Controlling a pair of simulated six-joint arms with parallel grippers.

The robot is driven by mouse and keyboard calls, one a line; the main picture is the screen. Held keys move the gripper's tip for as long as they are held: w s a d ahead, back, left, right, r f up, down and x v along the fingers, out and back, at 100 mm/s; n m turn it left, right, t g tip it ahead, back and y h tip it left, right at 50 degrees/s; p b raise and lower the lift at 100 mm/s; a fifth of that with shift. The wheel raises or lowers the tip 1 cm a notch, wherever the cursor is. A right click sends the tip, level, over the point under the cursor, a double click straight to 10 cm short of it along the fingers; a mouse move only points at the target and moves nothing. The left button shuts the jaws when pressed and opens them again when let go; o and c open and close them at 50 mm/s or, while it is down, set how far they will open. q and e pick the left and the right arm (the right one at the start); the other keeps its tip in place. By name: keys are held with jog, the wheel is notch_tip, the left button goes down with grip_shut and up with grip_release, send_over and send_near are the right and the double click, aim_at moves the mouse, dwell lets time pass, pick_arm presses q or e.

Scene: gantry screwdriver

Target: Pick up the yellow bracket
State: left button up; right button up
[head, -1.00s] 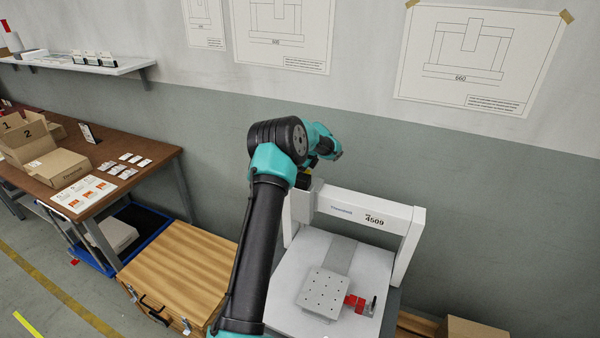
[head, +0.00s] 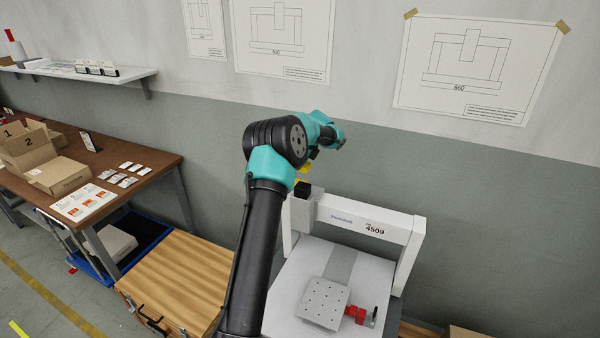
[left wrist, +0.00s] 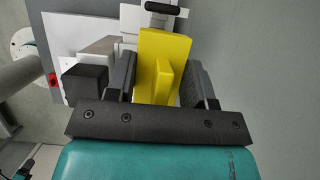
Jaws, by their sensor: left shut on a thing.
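The yellow bracket (left wrist: 163,62) sits between the two fingers of my left gripper (left wrist: 160,80) in the left wrist view. The gripper is shut on it. In the head view only small yellow parts of the bracket (head: 308,168) show beside my teal and black arm, just above the left end of the white gantry. My arm hides most of the bracket and the fingers there. My right gripper is in neither view.
The white gantry (head: 365,223) stands over a pale base with a perforated plate (head: 324,303) and a red clamp (head: 355,315). A black block (head: 303,190) tops its left end. A wooden chest (head: 180,275) and brown workbench (head: 150,158) stand left. The wall is behind.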

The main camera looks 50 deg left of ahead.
pick_arm(q)
jog(key=shift+r, duration=1)
